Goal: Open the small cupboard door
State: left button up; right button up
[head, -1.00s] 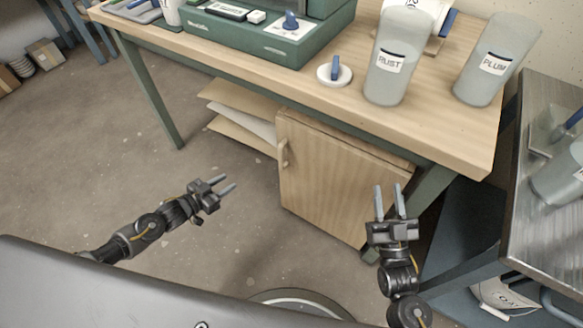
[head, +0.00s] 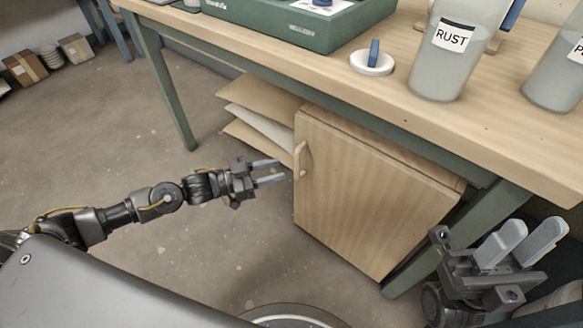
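The small cupboard (head: 372,200) stands under the wooden table, and its light wood door is shut. Its pale handle (head: 301,158) is at the door's upper left edge. My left gripper (head: 281,173) is open and empty, with its two fingers pointing right at the handle. The fingertips are just left of the handle in the picture; I cannot tell whether they touch it. My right gripper (head: 522,240) is open and empty at the lower right, in front of the table leg and right of the cupboard.
The table (head: 400,110) above carries a RUST bucket (head: 452,50), a second bucket (head: 556,75), a white disc with a blue grip (head: 372,62) and a green case (head: 310,32). The floor (head: 190,250) before the door is clear.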

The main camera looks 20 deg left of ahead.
pick_arm(q)
jog(key=shift+b+x, duration=0.55)
jog(key=shift+x, duration=2.2)
jog(key=shift+c, duration=0.5)
grip_shut()
